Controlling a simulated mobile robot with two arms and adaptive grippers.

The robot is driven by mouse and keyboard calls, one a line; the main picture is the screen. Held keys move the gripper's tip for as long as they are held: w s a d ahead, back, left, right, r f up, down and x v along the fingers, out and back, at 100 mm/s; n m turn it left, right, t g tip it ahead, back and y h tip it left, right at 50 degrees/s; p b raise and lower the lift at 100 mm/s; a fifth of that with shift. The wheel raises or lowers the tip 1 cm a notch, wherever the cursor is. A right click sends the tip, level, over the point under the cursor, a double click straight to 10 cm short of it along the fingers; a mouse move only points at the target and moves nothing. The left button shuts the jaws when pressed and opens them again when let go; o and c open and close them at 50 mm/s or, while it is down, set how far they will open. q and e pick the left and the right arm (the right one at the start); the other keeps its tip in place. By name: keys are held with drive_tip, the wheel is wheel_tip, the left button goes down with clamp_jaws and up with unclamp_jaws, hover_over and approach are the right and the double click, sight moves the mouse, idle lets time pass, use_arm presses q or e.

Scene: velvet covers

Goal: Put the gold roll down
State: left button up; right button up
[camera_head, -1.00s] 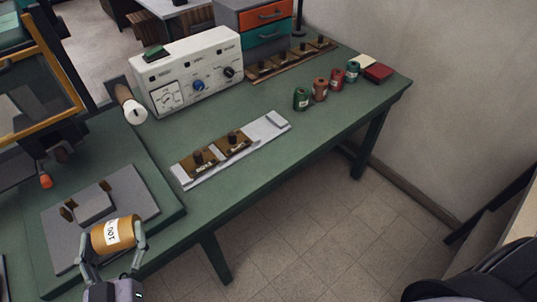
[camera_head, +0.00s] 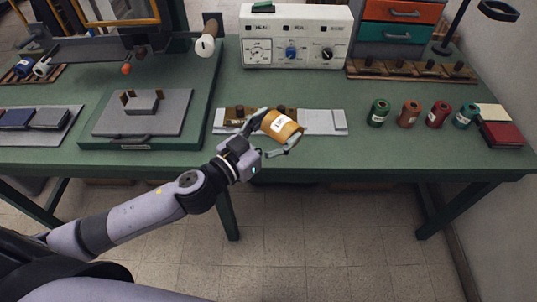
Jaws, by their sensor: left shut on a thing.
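The gold roll (camera_head: 280,127) is a short gold-brown cylinder with a white label, tilted in my left gripper (camera_head: 277,133). The gripper is shut on it, one finger on each side. Roll and gripper are in front of a pale grey strip (camera_head: 318,122) near the table's front edge, and they partly hide it. The strip carries small brown plates with dark pegs, seen at its left part (camera_head: 235,115). I cannot tell whether the roll touches the strip. My right gripper is not in view.
The green table (camera_head: 350,155) has free room at its front right. Several small rolls, such as a green one (camera_head: 378,112), stand at the right beside a red box (camera_head: 501,134). A white control box (camera_head: 295,38) stands behind. A grey plate (camera_head: 140,118) lies on the left.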

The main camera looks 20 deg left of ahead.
use_arm(q)
drive_tip(key=w+a+r+b, duration=0.1)
drive_tip(key=w+a+b, duration=0.1)
drive_tip(key=w+a, duration=0.55)
drive_tip(key=shift+m+h, duration=0.3)
drive_tip(key=f+b, duration=0.1)
drive_tip(key=f, duration=0.3)
drive_tip(key=w+f+b, duration=0.1)
drive_tip(key=f+b, duration=0.1)
drive_tip(key=f, duration=0.3)
drive_tip(key=d+f+b, duration=0.1)
drive_tip(key=f, duration=0.4)
drive_tip(key=shift+w, duration=0.2)
wheel_tip(320, 180, down, 5)
drive_tip(key=shift+r+b, duration=0.15)
drive_tip(key=shift+b, duration=1)
drive_tip(key=shift+f, duration=0.25)
drive_tip(key=shift+f, duration=0.1)
drive_tip(key=o, duration=1.3)
drive_tip(key=shift+c, duration=0.2)
